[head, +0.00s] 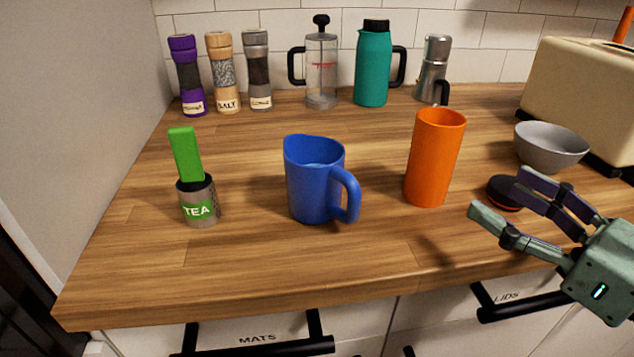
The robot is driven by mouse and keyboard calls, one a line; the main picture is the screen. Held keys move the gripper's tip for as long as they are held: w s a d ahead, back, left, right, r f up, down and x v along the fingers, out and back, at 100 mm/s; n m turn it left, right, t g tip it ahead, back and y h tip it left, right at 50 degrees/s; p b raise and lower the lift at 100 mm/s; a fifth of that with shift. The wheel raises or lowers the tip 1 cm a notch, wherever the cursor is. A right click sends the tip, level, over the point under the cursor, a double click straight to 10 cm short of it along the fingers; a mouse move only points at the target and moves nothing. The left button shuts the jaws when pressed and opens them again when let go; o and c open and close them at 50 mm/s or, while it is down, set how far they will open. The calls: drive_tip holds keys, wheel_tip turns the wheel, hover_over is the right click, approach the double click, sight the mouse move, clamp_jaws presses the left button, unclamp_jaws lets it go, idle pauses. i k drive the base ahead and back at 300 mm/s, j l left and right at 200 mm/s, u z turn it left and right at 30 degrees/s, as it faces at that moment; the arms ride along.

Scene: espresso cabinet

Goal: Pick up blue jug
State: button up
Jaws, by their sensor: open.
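The blue jug (312,184) stands upright near the middle of the wooden counter. Its handle is on the right side, turned a little toward the front, and its spout points to the back left. My gripper (496,190) is at the right, over the counter's front part, with its fingers spread and pointing left. It is open and empty, well apart from the jug. The orange cup stands between them, slightly farther back.
The orange cup (435,158) is right of the jug; a tea tin (199,203) with a green piece is left. A grey bowl (549,149), dark round object (506,193) and toaster (585,95) are right. Grinders (222,75), a press (321,70) and a teal flask (373,68) line the back.

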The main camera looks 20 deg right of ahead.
sight(316, 176)
drive_tip(key=k+l, duration=0.1)
drive_tip(key=k, duration=0.4)
drive_tip(key=k+l, duration=0.15)
drive_tip(key=k, duration=0.35)
